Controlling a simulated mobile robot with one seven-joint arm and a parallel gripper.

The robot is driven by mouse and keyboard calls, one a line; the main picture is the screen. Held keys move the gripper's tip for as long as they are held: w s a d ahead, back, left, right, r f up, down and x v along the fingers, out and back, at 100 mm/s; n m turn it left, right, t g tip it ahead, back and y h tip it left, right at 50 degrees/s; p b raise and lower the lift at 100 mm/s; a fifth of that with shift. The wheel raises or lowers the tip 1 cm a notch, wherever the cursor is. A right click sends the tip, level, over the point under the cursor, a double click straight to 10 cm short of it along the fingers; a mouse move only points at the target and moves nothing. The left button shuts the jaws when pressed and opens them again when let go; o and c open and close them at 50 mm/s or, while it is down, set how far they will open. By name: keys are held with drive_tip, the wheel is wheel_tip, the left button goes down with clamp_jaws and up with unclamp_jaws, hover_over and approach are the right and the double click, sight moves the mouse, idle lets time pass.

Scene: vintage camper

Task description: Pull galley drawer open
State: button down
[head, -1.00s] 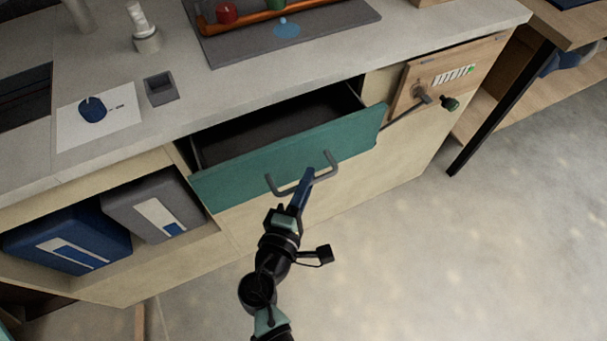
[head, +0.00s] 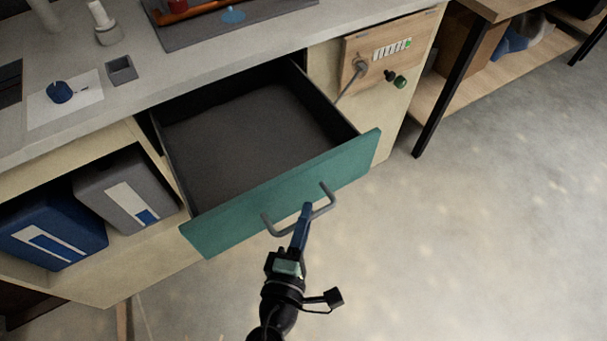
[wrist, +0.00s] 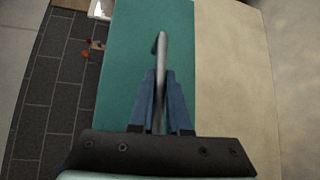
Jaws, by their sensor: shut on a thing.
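The galley drawer has a teal front (head: 240,212) and stands well out from the cream counter in the head view. Its dark grey inside (head: 250,135) looks empty. A grey bar handle (head: 326,205) is fixed to the front. My gripper (head: 306,210) is shut on the middle of that handle. In the wrist view the blue fingers of my gripper (wrist: 161,100) close on both sides of the handle (wrist: 162,55), with the teal front (wrist: 125,50) behind it.
A blue box (head: 50,235) and a grey box (head: 125,195) sit in an open shelf left of the drawer. A wooden panel (head: 385,55) with a lever and green knob is to the right. Open floor (head: 470,240) lies in front and to the right.

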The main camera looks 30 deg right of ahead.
drive_tip(key=c, duration=0.9)
unclamp_jaws()
drive_tip(key=shift+s+a, duration=0.1)
drive_tip(key=v, duration=1.2)
drive_tip(key=shift+s+a, duration=0.2)
drive_tip(key=shift+s, duration=0.1)
